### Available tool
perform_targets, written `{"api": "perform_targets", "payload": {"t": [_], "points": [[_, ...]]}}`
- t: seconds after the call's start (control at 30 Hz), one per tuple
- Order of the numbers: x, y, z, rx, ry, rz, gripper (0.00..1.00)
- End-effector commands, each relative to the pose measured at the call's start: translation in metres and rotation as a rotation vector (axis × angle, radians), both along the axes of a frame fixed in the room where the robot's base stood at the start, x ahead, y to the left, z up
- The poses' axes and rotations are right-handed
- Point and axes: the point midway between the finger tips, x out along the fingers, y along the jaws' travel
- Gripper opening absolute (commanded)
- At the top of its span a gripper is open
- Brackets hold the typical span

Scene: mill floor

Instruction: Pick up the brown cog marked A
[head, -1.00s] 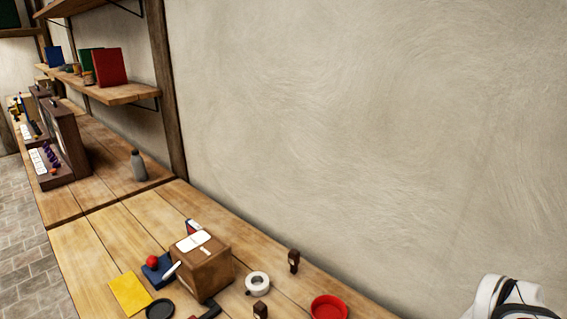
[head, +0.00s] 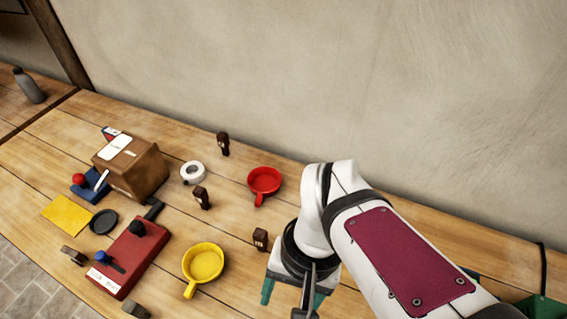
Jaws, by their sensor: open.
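Several small dark brown pieces stand or lie on the wooden bench: one near the wall (head: 223,144), one in the middle (head: 202,198), one beside my arm (head: 260,239), one at the left front (head: 73,255) and one at the front edge (head: 135,310). They are too small for me to read a letter A or make out cog teeth. My gripper (head: 291,298), with green fingers, is open at the lower middle of the head view, just below and right of the brown piece beside my arm. I see nothing between its fingers.
A yellow pan (head: 204,263), a red pan (head: 264,181), a white tape roll (head: 193,172) and a red block with black and blue knobs (head: 130,256) lie around the pieces. A cardboard box (head: 133,170) stands at the back left. The wall (head: 260,70) rises behind the bench.

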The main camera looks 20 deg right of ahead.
Motion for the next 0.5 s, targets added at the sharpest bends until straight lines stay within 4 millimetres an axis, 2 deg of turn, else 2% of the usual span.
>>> {"api": "perform_targets", "payload": {"t": [0.17,0.27,0.3,0.4,0.5], "points": [[0.03,-0.046,-0.027,0.28,0.237,-0.517,0.65],[0.042,-0.092,-0.051,0.529,0.301,-0.871,0.65],[0.042,-0.113,-0.062,0.635,0.306,-1.01,0.65],[0.034,-0.158,-0.09,0.874,0.276,-1.306,0.65],[0.02,-0.186,-0.11,1.037,0.225,-1.495,0.65]]}}
